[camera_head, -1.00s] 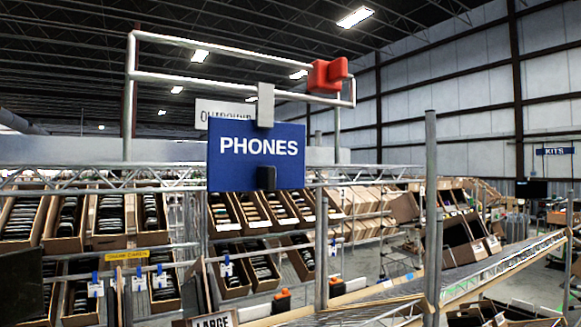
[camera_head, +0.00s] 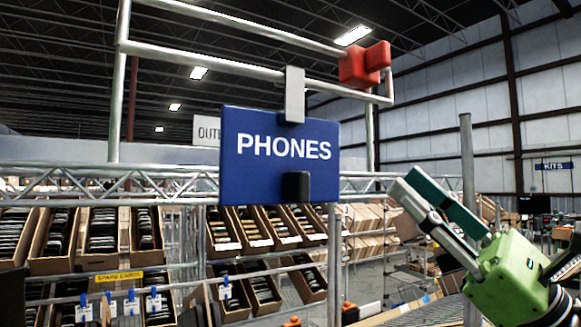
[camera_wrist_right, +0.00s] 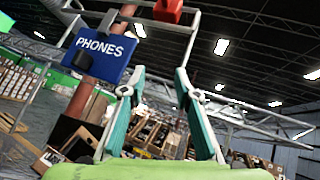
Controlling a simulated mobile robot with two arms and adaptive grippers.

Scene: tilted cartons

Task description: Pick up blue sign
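The blue sign (camera_head: 258,182) reads PHONES and hangs upright from a grey clip (camera_head: 294,95) on a metal rail. A small black block (camera_head: 296,186) sits on its lower front. My right gripper (camera_head: 408,187) is to the right of the sign, apart from it, with its fingers pointing up and left. In the right wrist view the sign (camera_wrist_right: 98,54) is at the upper left, beyond the left finger. There the right gripper (camera_wrist_right: 160,78) has its two green-padded fingers spread, with nothing between them. My left gripper is in neither view.
A red block (camera_head: 362,66) is fixed on the rail above and right of the sign. A metal truss (camera_head: 100,184) runs behind the sign, and a metal post (camera_head: 467,150) stands behind my right gripper. Shelves of tilted cartons (camera_head: 105,230) fill the background.

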